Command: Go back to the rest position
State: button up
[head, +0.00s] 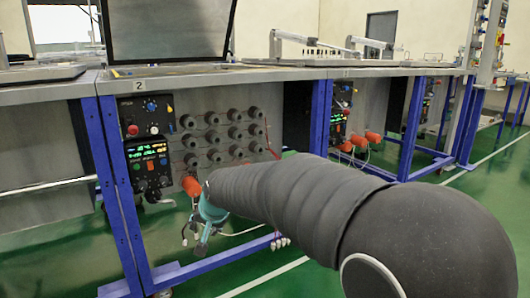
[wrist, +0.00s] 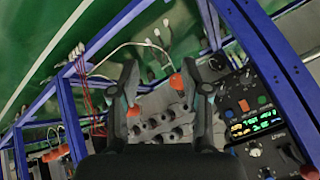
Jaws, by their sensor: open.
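My gripper (head: 203,230) is low in front of station 2 in the head view, at the end of my dark-sleeved arm. Part of it is hidden behind the arm. In the wrist view its two fingers (wrist: 160,70) stand apart with nothing held between them. Beyond them lie the station's panel of dark round fittings (wrist: 165,130) and two orange connectors (wrist: 177,82). In the head view, an orange connector (head: 191,186) shows just above the gripper. I cannot tell the exact gap to the panel.
Station 2's tabletop (head: 220,76) carries a raised dark lid (head: 170,28). Blue frame legs (head: 119,195) and a control panel (head: 147,150) stand left of my gripper. A white cable (head: 245,232) hangs nearby. Green floor (head: 470,212) is open at the right.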

jog(key=s+d+r+n+g+h+p, duration=0.1)
jog(key=s+d+r+h+p, duration=0.15)
jog(key=s+d, duration=1)
jog(key=s+d+r+n+g+h+p, duration=0.1)
jog(key=s+d+g+p, duration=0.15)
jog(key=s+d, duration=1)
jog(key=s+d+r+m+t+p, duration=0.1)
jog(key=s+d+r+t+p, duration=0.1)
jog(key=s+d+r+p, duration=0.1)
jog(key=s+d+r+h, duration=0.1)
jog(key=d+r, duration=0.1)
jog(key=d, duration=0.1)
jog(key=shift+s+d+r+m+t+p, duration=0.15)
jog(key=shift+s+d+m+t+p, duration=0.15)
jog(key=shift+s+m+t, duration=0.1)
